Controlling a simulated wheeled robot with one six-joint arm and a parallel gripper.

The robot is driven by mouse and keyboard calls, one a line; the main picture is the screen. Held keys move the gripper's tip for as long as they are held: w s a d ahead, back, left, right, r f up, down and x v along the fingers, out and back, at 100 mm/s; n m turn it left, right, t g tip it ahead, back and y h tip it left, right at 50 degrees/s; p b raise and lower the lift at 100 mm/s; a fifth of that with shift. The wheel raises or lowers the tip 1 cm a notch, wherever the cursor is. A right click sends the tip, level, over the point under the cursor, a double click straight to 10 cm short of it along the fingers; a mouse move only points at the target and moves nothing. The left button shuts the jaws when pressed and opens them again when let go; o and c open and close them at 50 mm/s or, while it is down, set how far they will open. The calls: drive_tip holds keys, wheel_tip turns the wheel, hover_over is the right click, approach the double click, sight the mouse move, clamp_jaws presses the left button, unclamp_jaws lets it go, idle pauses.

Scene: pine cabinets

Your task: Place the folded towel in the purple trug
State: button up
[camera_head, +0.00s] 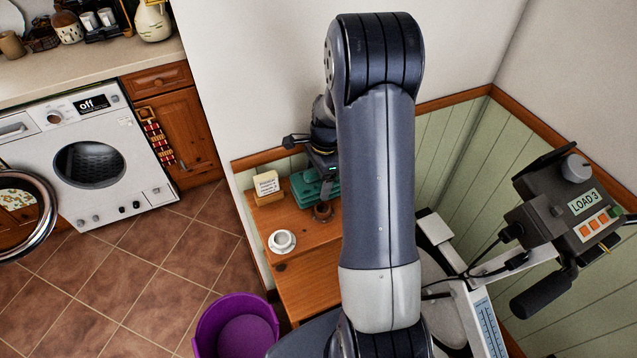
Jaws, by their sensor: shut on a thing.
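The folded towel (304,191) is dark green and layered. It is at the back of the wooden side table (294,258), partly hidden by my arm. My gripper (322,174) is above the towel and shut on it; my arm hides part of the grip. I cannot tell whether the towel still touches the table top. The purple trug (207,331) is on the tiled floor at the bottom, in front of the table and left of my arm's base. Its visible inside looks empty, and its lower part is cut off by the picture edge.
A white cup on a saucer (282,241) and a small sign on a wooden block (267,187) stand on the table. A small brown item (323,212) sits beside the towel. An open-doored washing machine (87,160) stands left. Tiled floor between is clear.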

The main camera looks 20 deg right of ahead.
drive_tip(key=shift+r, duration=0.1)
drive_tip(key=c, duration=0.7)
